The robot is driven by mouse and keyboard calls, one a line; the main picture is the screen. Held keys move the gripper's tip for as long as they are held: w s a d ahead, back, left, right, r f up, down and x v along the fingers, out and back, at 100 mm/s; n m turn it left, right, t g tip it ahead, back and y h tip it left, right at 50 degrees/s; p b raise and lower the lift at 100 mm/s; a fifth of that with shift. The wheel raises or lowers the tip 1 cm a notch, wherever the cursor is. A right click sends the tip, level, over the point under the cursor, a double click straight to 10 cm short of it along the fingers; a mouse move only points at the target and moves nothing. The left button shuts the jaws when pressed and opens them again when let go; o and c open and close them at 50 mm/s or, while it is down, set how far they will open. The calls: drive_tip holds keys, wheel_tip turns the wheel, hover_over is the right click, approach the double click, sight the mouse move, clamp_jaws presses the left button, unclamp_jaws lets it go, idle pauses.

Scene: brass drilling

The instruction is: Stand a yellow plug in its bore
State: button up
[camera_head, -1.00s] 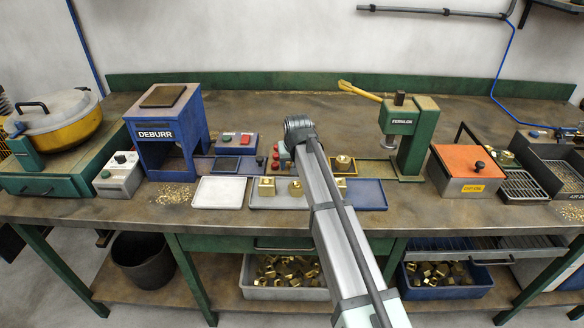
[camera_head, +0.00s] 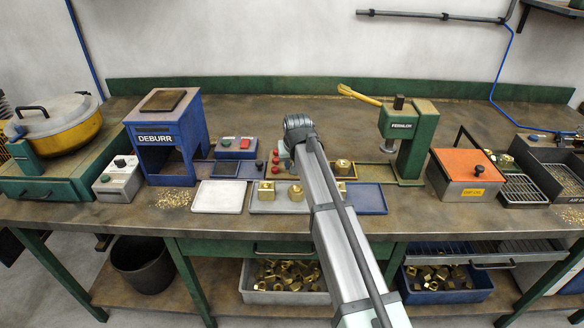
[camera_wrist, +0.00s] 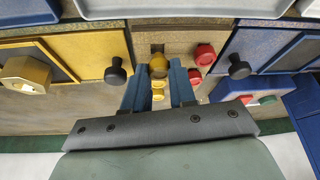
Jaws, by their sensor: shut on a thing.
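In the wrist view a yellow plug (camera_wrist: 158,65) is between the fingertips of my gripper (camera_wrist: 157,72), which is shut on it. The plug is over a tan board (camera_wrist: 180,38) that has a dark opening (camera_wrist: 157,47) beside it. The plug's lower end is hidden, so I cannot tell whether it touches the board. More yellow pieces (camera_wrist: 158,90) show between the fingers. Two red plugs (camera_wrist: 205,54) stand to the right of the right finger. In the head view several red plugs (camera_head: 275,161) show left of my arm, which hides my fingertips.
Black knobs stand on both sides, left (camera_wrist: 117,72) and right (camera_wrist: 238,66). A grey tray (camera_head: 268,207) with brass parts, a white tray (camera_head: 218,196) and a blue tray (camera_head: 368,198) lie along the front. A blue DEBURR machine (camera_head: 165,133) and a green press (camera_head: 412,140) flank the area.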

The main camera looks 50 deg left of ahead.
wheel_tip(320, 180, up, 11)
idle(0.9)
drive_tip(key=shift+r, duration=0.15)
drive_tip(key=w+d+f, duration=0.3)
drive_tip(key=w+d, duration=0.8)
drive_tip(key=w, duration=0.2)
drive_tip(key=shift+w, duration=0.25)
drive_tip(key=shift+f, duration=0.2)
drive_tip(key=shift+f, duration=2.6)
drive_tip(key=shift+f, duration=0.5)
idle(1.0)
